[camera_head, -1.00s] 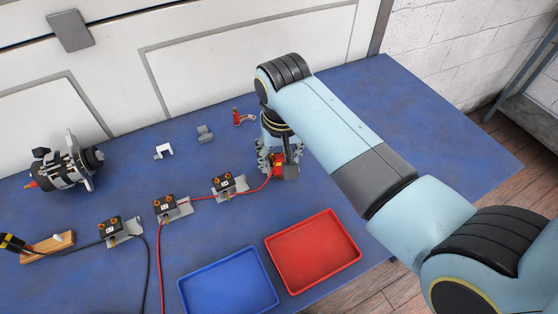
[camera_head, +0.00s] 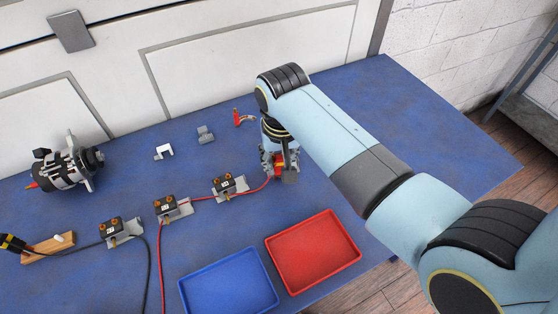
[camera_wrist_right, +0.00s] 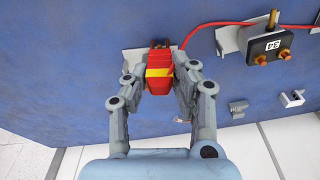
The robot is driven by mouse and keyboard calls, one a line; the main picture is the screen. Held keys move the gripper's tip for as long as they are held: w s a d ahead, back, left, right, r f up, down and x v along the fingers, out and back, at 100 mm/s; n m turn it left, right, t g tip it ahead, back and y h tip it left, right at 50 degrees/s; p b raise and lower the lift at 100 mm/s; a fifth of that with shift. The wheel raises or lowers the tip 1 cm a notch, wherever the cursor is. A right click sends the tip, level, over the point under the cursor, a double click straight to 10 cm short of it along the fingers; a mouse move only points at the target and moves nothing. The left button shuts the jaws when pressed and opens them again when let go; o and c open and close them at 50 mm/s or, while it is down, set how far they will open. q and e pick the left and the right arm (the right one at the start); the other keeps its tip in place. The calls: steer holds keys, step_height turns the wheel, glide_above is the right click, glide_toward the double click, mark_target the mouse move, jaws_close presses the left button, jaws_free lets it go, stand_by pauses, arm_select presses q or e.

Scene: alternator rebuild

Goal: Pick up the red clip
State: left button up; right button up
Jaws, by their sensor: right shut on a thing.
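The red clip (camera_head: 279,160) with a yellow band is at the end of a red cable. It also shows in the right wrist view (camera_wrist_right: 159,86), between my right gripper's fingers. My right gripper (camera_head: 280,168) points down near the middle of the blue table and is shut on the clip. In the right wrist view my right gripper (camera_wrist_right: 159,74) has one finger on each side of the clip. A grey metal plate (camera_wrist_right: 133,58) lies beside and partly behind the clip. My left gripper is not in view.
Terminal blocks on grey plates (camera_head: 229,185) stand left of the clip, joined by cables. A red tray (camera_head: 355,257) and a blue tray (camera_head: 190,294) lie in front. An alternator (camera_head: 66,170) stands at the far left. The blue table (camera_head: 420,115) is clear at back right.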

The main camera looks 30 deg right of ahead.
steer(key=shift+r, duration=0.55)
step_height(320, 180, up, 3)
steer(key=shift+w+f+b, duration=0.1)
steer(key=shift+b, duration=0.3)
steer(key=s+d+r, duration=0.4)
steer(key=s+r, duration=0.7)
steer(key=shift+d+p, duration=0.15)
steer(key=shift+p, duration=0.3)
steer(key=shift+w, duration=0.15)
